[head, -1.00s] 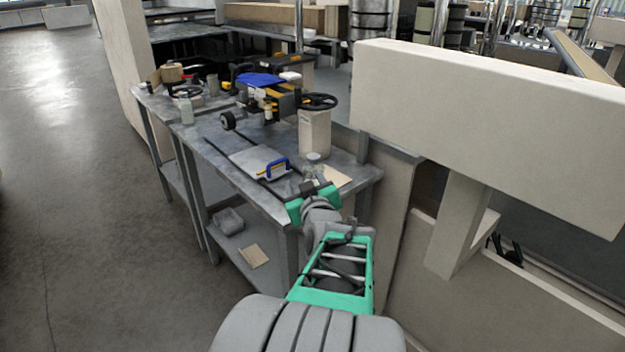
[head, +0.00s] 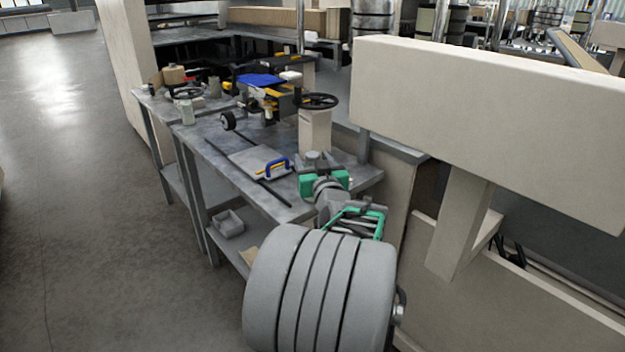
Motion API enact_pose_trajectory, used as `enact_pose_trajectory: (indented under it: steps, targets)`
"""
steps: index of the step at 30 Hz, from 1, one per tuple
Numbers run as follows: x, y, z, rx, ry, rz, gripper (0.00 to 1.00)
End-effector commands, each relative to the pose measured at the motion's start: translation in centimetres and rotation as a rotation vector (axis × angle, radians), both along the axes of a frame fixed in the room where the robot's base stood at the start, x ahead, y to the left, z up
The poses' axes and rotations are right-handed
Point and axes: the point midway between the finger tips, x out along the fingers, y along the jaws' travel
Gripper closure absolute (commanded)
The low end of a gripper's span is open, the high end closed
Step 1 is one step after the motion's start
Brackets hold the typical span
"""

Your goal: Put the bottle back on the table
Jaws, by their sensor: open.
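The grey metal table (head: 272,143) stands left of centre in the head view. My gripper (head: 321,162) is over its near right corner, pointing away from me, and is open. In this view the gripper covers the spot where a clear bottle showed earlier. Only small grey shapes show around the fingertips there, and I cannot tell bottle from finger. Whether the bottle stands between the fingers or touches them is hidden.
A clipboard-like board (head: 256,160) with a blue handle (head: 277,168) lies left of my gripper. A beige post (head: 315,132) and a black handwheel (head: 317,101) stand behind it. A large beige beam (head: 490,120) blocks the right. Open floor (head: 80,200) lies left.

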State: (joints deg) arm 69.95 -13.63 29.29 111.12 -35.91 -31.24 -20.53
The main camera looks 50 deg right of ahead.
Motion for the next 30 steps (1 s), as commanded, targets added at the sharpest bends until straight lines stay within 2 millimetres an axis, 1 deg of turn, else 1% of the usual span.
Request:
enact_pose_trajectory:
  steps: [3,24,30]
  targets:
    - [-0.04,0.01,-0.01,0.0,0.0,-0.001,0.42]
    - [-0.07,0.03,-0.04,0.001,0.001,-0.001,0.99]
    - [-0.07,0.03,-0.05,0.001,0.001,0.0,1.0]
